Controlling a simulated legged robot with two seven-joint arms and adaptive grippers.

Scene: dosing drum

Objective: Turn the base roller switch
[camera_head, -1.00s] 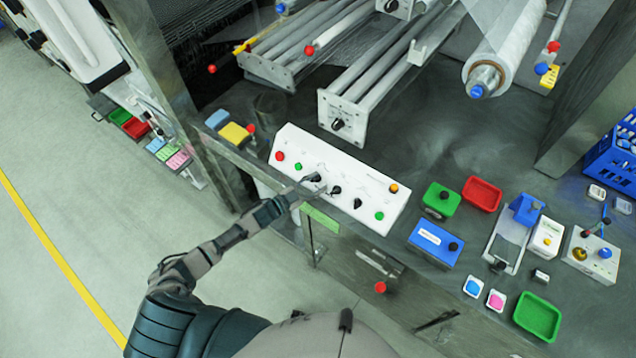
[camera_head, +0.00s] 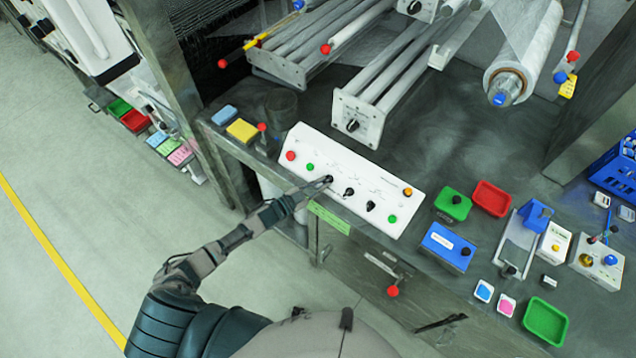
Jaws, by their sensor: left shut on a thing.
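A white control panel (camera_head: 368,187) lies along the front edge of the dark machine bench. It carries a red button (camera_head: 291,156), green buttons, an orange button (camera_head: 407,192) and a row of black rotary switches. My left gripper (camera_head: 326,181) is at the leftmost black switch (camera_head: 329,178) and is shut on it. The fingers partly hide this switch. Two other black switches, the middle one (camera_head: 348,193) and the right one (camera_head: 371,206), stand free to its right. The panel's labels are too small to read. My right gripper is not in view.
Metal rollers (camera_head: 372,77) stand behind the panel. A blue box (camera_head: 446,247), a green box (camera_head: 453,204) and a red tray (camera_head: 491,198) sit to its right. A red knob (camera_head: 393,291) sticks out below the bench front. Open floor lies at the left.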

